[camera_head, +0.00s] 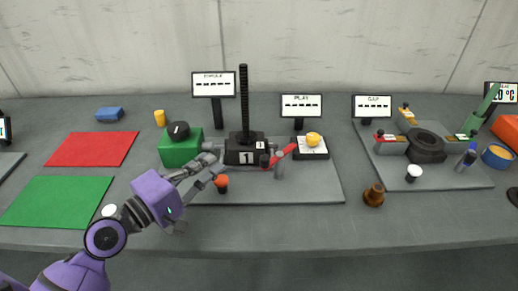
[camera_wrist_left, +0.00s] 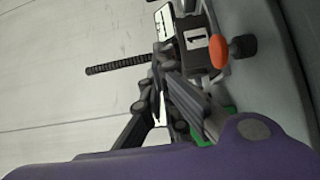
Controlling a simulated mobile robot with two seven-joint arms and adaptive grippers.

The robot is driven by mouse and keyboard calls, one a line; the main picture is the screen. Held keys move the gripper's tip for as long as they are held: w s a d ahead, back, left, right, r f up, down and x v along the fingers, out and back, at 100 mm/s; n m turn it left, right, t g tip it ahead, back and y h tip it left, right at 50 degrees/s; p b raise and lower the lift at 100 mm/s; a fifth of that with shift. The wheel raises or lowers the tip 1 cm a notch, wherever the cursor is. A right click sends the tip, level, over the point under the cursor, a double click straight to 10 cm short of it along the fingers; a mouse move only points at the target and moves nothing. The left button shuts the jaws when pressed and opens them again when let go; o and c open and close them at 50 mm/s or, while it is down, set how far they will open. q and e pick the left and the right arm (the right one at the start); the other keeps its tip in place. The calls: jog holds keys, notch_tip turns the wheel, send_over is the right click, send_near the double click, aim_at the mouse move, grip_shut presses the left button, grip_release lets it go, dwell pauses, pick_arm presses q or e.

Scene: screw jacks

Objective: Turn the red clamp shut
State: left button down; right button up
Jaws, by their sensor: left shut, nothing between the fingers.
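A red lever (camera_head: 281,155), which looks like the red clamp, slants up to the right beside the black screw jack (camera_head: 243,152) marked 1. A short grey post (camera_head: 279,168) stands at it. My left gripper (camera_head: 218,165) is shut and empty, to the left of the jack and apart from the red lever. In the left wrist view the gripper (camera_wrist_left: 165,68) partly covers the jack (camera_wrist_left: 193,30). An orange-red knob (camera_head: 222,181) on a black base is just below the fingertips; it also shows in the left wrist view (camera_wrist_left: 218,52). The right gripper is out of view.
A green block (camera_head: 180,152) with a black knob stands left of the jack. A dial with a yellow knob (camera_head: 313,140) stands to the right. The grey plate (camera_head: 310,190) is clear at its front right.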

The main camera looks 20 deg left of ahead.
pick_arm(q)
jog(key=shift+r+p+x, duration=0.25)
jog(key=shift+p+x, duration=0.3)
jog(key=shift+x, duration=0.6)
jog(key=w+d+p, duration=0.2)
jog(key=w+d, duration=0.2)
jog(key=d, duration=0.2)
jog(key=shift+f+p, duration=0.3)
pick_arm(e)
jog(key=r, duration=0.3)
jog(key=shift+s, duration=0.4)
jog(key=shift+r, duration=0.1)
